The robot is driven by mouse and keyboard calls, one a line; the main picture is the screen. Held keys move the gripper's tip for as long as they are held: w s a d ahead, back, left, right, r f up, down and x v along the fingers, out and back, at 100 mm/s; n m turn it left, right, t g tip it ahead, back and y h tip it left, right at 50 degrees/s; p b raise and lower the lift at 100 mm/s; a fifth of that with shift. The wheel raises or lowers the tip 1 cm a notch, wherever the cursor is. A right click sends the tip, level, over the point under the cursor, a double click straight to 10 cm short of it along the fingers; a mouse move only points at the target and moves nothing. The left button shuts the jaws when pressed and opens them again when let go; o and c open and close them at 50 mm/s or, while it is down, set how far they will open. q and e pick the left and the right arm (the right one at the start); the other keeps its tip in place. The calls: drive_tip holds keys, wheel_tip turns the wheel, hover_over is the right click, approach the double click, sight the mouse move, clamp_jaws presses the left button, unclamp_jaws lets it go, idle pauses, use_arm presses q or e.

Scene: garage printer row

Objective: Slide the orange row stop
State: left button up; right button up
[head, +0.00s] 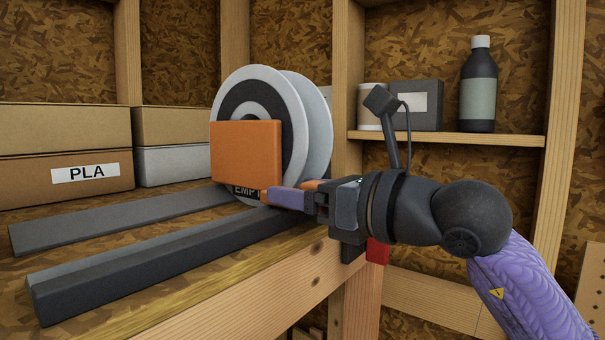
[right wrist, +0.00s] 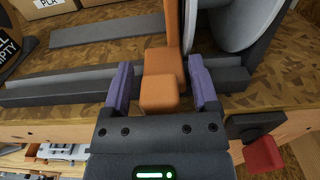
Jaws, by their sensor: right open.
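The orange row stop (head: 245,152) stands upright at the rails, its flat plate in front of a white-and-black spool (head: 262,86). In the right wrist view, the stop's upright part (right wrist: 174,28) and its lower block (right wrist: 159,96) show. My right gripper (head: 273,197) is low at the stop's right side. In the right wrist view, its purple fingers (right wrist: 160,82) are open, one on each side of the orange block, with small gaps visible. An "EMPTY" label on the spool is partly hidden. My left gripper is not in view.
Two dark rails, a front one (head: 150,262) and a rear one (head: 110,222), run along the wooden bench. Boxes marked PLA (head: 65,182) stand at the left. A red block (head: 376,252) is at the bench's right end. A shelf (head: 450,138) holds a bottle (head: 478,88).

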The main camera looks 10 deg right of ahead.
drive_tip(key=shift+c, duration=0.3)
clamp_jaws()
